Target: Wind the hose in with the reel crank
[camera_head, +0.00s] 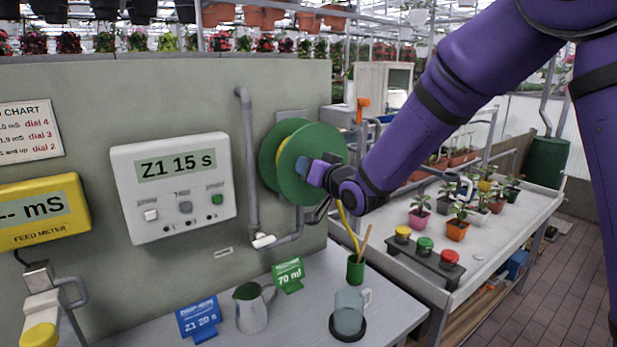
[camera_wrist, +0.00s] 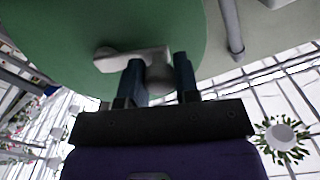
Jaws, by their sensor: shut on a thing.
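The green hose reel (camera_head: 283,152) is mounted on the grey wall panel, and its round face fills the top of the wrist view (camera_wrist: 150,25). Yellow hose (camera_head: 347,222) hangs from the reel down toward the bench, and some yellow shows between the reel's discs. The pale crank (camera_wrist: 120,60) shows against the reel face in the wrist view. My gripper (camera_wrist: 160,75) is at the reel face with its two dark fingers shut on the crank's knob. In the head view my gripper (camera_head: 312,172) covers the crank.
A controller (camera_head: 174,187) reading "Z1 15 s" hangs left of the reel, with a grey pipe (camera_head: 248,165) between them. A metal jug (camera_head: 253,309), a clear mug (camera_head: 350,311), a green cup (camera_head: 356,268) and label cards stand on the bench below. Potted plants fill the bench at right.

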